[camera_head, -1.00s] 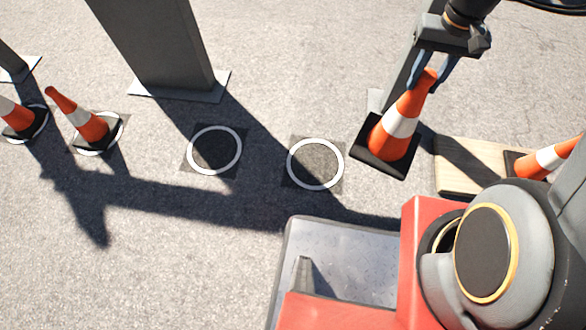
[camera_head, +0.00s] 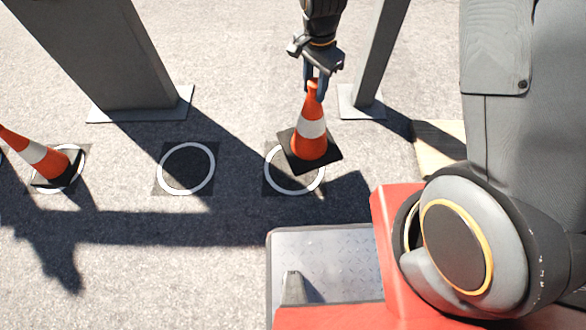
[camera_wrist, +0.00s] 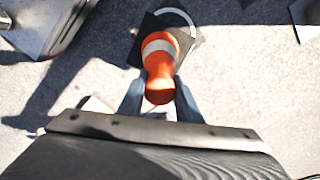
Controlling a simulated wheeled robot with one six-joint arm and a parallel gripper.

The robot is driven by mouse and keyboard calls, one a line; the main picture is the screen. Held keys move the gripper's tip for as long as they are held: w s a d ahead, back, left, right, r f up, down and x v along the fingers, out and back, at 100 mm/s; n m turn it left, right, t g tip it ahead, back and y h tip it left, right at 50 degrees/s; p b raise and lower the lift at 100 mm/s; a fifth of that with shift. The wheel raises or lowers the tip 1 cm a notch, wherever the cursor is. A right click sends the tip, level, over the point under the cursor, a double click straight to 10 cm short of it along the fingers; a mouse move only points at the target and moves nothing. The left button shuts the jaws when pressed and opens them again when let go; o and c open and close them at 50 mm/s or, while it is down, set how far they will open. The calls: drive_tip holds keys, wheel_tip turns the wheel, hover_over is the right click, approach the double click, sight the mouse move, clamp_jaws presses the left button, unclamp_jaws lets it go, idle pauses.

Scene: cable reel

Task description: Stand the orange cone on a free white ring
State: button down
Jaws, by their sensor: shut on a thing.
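My gripper (camera_head: 314,90) is shut on the top of an orange cone (camera_head: 310,143) with a white band and a black square base. The cone hangs nearly upright over the right white ring (camera_head: 296,192), and its base covers the ring's upper right part. The base looks held above the ground, off-centre to the ring. The wrist view shows the cone (camera_wrist: 160,66) between the fingers, with part of the white ring (camera_wrist: 178,12) beyond it. Another white ring (camera_head: 186,193) to the left is empty.
Another orange cone (camera_head: 45,160) stands on a ring at far left. A wide grey pillar (camera_head: 95,50) and a thin grey post (camera_head: 375,60) rise behind the rings. A pale wooden board (camera_head: 435,150) lies at right, partly hidden by my arm.

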drive_tip(key=shift+w+a+f+m+b, duration=0.1)
drive_tip(key=shift+a+f+m+b, duration=0.7)
drive_tip(key=shift+f, duration=1.95)
drive_tip(key=shift+w+a+f+m+b, duration=0.15)
drive_tip(key=shift+a+f+m+b, duration=0.65)
drive_tip(key=shift+f, duration=1.95)
drive_tip(key=shift+w+a+f+m+b, duration=0.1)
drive_tip(key=shift+a+f+m+b, duration=0.7)
drive_tip(key=shift+f, duration=1.95)
drive_tip(key=shift+a+f, duration=0.15)
drive_tip(key=shift+a, duration=0.05)
drive_tip(key=c, duration=1.3)
unclamp_jaws()
wheel_tip(320, 180, up, 12)
drive_tip(key=p, duration=0.4)
drive_tip(key=s+a+r+n, duration=0.3)
drive_tip(key=s+r+n, duration=0.65)
drive_tip(key=r, duration=0.45)
drive_tip(key=s+r+n, duration=0.2)
drive_tip(key=s+n, duration=0.2)
drive_tip(key=s+d+r+n, duration=0.1)
drive_tip(key=s+r+n, duration=0.2)
drive_tip(key=s+n, duration=0.1)
drive_tip(key=s+r+n, duration=0.3)
drive_tip(key=s+n, duration=0.1)
drive_tip(key=shift+s+d+r+y, duration=0.25)
drive_tip(key=shift+s+d+y, duration=0.05)
drive_tip(key=shift+s, duration=0.1)
